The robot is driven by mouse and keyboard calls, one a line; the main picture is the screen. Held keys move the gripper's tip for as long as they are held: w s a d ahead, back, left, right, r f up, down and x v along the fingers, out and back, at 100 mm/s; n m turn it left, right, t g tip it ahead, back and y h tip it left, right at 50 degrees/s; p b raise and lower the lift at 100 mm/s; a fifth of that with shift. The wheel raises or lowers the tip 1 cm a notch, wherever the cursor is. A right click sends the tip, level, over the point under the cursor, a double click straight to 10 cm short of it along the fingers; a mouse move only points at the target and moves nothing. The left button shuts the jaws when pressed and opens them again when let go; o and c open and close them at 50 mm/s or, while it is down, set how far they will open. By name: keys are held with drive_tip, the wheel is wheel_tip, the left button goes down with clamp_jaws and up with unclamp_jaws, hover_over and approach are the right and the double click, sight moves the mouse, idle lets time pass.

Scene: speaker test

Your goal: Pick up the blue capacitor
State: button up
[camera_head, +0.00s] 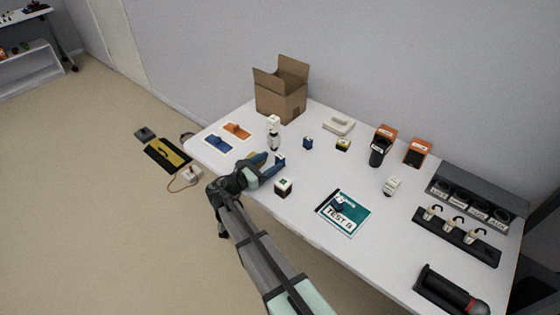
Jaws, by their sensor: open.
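My gripper (272,162) is open over the left part of the white table, with its dark blue fingers pointing right. A small blue-and-white block (281,159) is at the fingertips; I cannot tell whether they touch it. Several small blue parts are in view, and I cannot tell which is the blue capacitor. One blue block (308,142) stands right of and behind the gripper. Another blue part (338,203) lies on the teal TEST B card (356,222). A blue piece (217,143) lies on a white mat to the left.
A dark cube (283,187) with a pale top stands close in front of the gripper. A white upright figure (273,138) stands just behind it. An open cardboard box (281,90) is at the back. Orange-and-black bins (381,146) and a labelled rack (470,204) are at right.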

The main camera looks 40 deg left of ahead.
sight(277, 158)
drive_tip(key=shift+w+d, duration=0.2)
drive_tip(key=shift+w, duration=0.6)
drive_tip(key=shift+w+d, duration=0.25)
drive_tip(key=shift+w, duration=0.6)
drive_tip(key=shift+w+d, duration=0.2)
drive_tip(key=shift+w, duration=0.6)
drive_tip(key=shift+c, duration=0.3)
drive_tip(key=c, duration=1)
drive_tip(key=shift+r, duration=0.1)
